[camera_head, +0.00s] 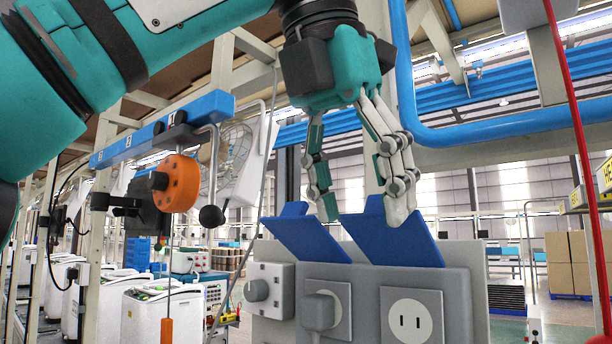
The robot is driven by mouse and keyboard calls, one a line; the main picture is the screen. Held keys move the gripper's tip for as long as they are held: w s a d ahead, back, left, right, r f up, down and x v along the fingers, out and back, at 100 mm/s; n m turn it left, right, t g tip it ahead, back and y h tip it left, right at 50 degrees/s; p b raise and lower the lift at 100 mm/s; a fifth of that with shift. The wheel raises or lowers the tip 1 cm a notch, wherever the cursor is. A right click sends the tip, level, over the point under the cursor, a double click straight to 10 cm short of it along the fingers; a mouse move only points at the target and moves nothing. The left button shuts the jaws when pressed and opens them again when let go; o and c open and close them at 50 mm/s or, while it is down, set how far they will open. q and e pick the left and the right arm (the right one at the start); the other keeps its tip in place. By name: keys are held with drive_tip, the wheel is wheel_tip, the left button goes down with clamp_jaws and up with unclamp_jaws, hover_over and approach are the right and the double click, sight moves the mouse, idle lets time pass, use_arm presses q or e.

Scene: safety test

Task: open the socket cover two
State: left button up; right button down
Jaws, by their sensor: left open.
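A grey socket panel (375,283) stands at the lower middle. It carries two blue covers, a left one (305,238) and a right one (400,238), both tilted up off the sockets below. The right socket (411,318) shows two bare slots. The middle socket (334,306) has a grey plug in it. A smaller knobbed unit (266,289) sits at the left of the panel. My left gripper (361,208) hangs from above, open, with its fingers pointing down in front of the blue covers. Whether a finger touches a cover I cannot tell. My right gripper is out of view.
A blue bar (160,131) with an orange reel (176,184) hangs left of the panel. A blue pipe (480,134) runs behind the gripper and to the right. A red cable (578,130) hangs at the right. White machines (160,310) stand behind at the left.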

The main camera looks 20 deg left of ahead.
use_arm(q)
drive_tip(key=s+a, duration=0.2)
drive_tip(key=s, duration=0.5)
drive_tip(key=shift+a, duration=0.3)
